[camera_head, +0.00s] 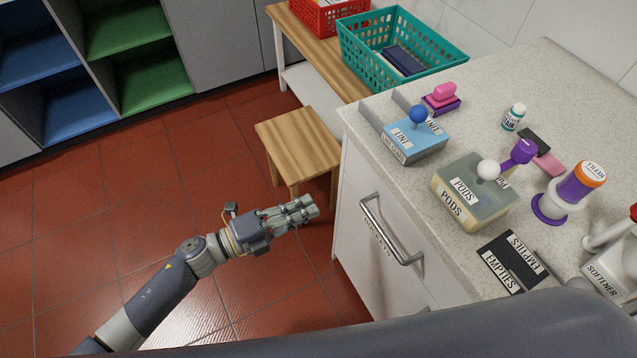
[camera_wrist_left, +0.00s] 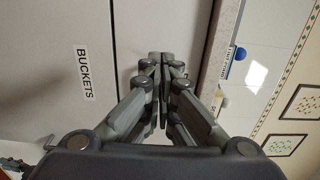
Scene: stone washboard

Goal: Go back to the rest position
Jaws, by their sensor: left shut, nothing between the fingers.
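My left gripper (camera_head: 304,210) is shut and empty. It is held over the red tiled floor, left of the counter's drawer front and in front of the wooden stool. In the left wrist view the fingers of the left gripper (camera_wrist_left: 167,58) meet at their tips with nothing between them. A grey panel labelled BUCKETS (camera_wrist_left: 84,72) shows behind them. A large dark grey part of my own body crosses the bottom right of the head view. My right gripper does not show.
The speckled counter (camera_head: 470,120) bears a blue LINT box (camera_head: 415,138), a PODS box (camera_head: 470,195), bottles and a SOFTENER container (camera_head: 610,275). A metal handle (camera_head: 385,232) sticks out from the counter front. A wooden stool (camera_head: 298,143) stands beside it. The floor (camera_head: 130,220) at left is clear.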

